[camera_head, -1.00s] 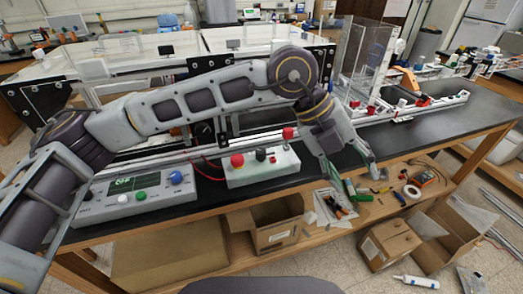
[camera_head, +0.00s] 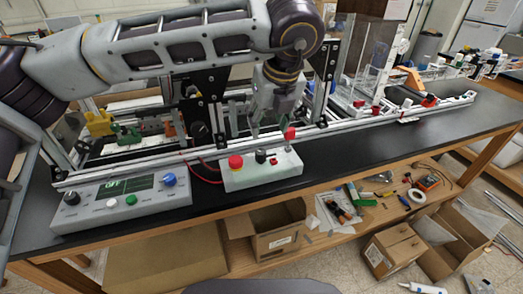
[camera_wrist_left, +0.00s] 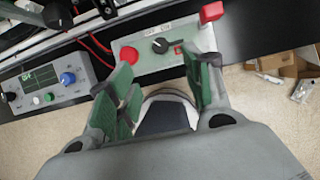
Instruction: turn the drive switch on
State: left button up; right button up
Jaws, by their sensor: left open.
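A light grey switch box (camera_head: 245,180) sits at the front of the black bench. The box also shows in the left wrist view (camera_wrist_left: 150,64), with the knob (camera_wrist_left: 160,45) and the red switch (camera_wrist_left: 179,49) ahead of the fingers. My left gripper (camera_head: 269,137) is open and empty just above and behind the knob, its fingers pointing down. My right gripper is not seen.
A red block (camera_head: 290,134) stands at the box's back right corner, close to my fingers. A grey control panel (camera_head: 130,198) with a blue knob lies to the left. The aluminium rail (camera_head: 350,122) runs behind the box. Bare bench top (camera_head: 440,124) is at the right.

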aim_at(261, 152)
pick_arm(q)
jog(key=shift+f, duration=0.15)
jog(key=x, duration=1.2)
jog(key=shift+f, duration=0.2)
jog(key=shift+w+a+f, duration=0.1)
jog(key=shift+w+f, duration=0.15)
jog(key=shift+f, duration=0.3)
jog(key=c, duration=1)
